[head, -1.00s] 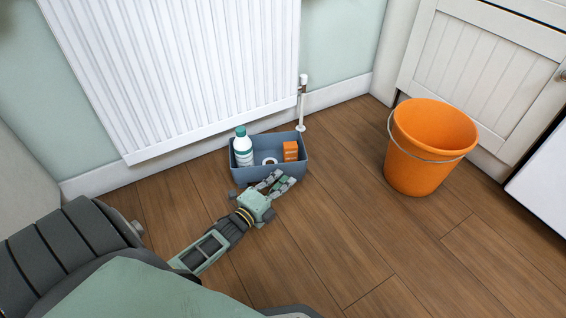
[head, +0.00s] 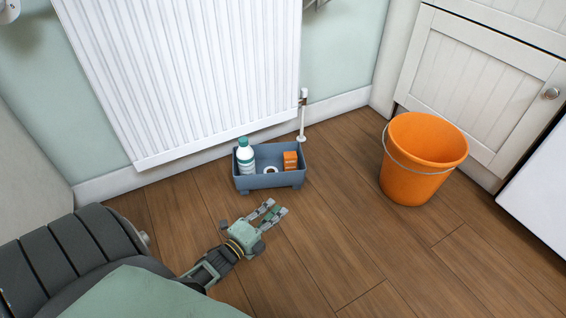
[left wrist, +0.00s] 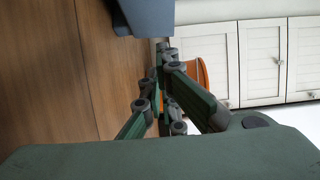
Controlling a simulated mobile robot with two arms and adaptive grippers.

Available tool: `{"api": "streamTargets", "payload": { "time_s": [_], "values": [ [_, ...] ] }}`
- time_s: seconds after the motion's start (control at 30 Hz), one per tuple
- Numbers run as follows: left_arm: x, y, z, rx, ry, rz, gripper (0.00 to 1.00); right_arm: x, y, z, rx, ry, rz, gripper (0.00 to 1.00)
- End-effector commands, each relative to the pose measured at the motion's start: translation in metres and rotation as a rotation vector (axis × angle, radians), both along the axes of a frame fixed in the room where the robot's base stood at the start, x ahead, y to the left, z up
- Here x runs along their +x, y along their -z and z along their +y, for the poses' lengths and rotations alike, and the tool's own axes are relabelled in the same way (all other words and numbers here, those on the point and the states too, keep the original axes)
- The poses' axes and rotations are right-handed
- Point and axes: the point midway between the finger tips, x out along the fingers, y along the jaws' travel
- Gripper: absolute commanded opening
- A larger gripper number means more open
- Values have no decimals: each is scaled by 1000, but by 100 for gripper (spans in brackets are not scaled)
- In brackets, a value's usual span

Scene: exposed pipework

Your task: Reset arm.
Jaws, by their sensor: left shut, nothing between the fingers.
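My left gripper (head: 274,212) is over the wooden floor in the head view, in front of a blue-grey caddy and apart from it. In the left wrist view the fingers of my left gripper (left wrist: 163,60) are together at the tips, with nothing between them. My right gripper is in neither view.
The caddy (head: 270,182) holds a white bottle with a teal cap (head: 245,156), a white ring and an orange box (head: 290,162). A white radiator (head: 190,75) and pipe are behind it. An orange bucket (head: 405,175) stands at right, before white cabinets (head: 480,85). Floor between is clear.

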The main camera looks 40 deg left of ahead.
Motion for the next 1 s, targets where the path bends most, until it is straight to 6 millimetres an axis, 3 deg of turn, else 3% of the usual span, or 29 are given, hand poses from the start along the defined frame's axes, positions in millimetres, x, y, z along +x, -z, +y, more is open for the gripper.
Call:
{"api": "streamTargets", "payload": {
  "time_s": [0.1, 0.23, 0.47, 0.57, 0.67, 0.77, 1.0],
  "values": [
    [-18, -2, 0, -1, -1, 3, 0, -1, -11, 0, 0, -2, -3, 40],
    [-27, -1, 1, 0, 0, 0, 0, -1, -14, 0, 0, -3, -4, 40],
    [-29, 0, 0, 0, 1, -1, 0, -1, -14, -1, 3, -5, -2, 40],
    [-25, -12, -6, -21, 11, -19, 0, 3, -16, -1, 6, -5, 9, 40],
    [-15, -48, -26, -89, 45, -74, 0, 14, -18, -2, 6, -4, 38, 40],
    [-2, -107, -58, -208, 107, -160, 0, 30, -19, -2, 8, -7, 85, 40],
    [6, -274, -141, -560, 315, -380, 0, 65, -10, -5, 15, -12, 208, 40]
  ]
}}
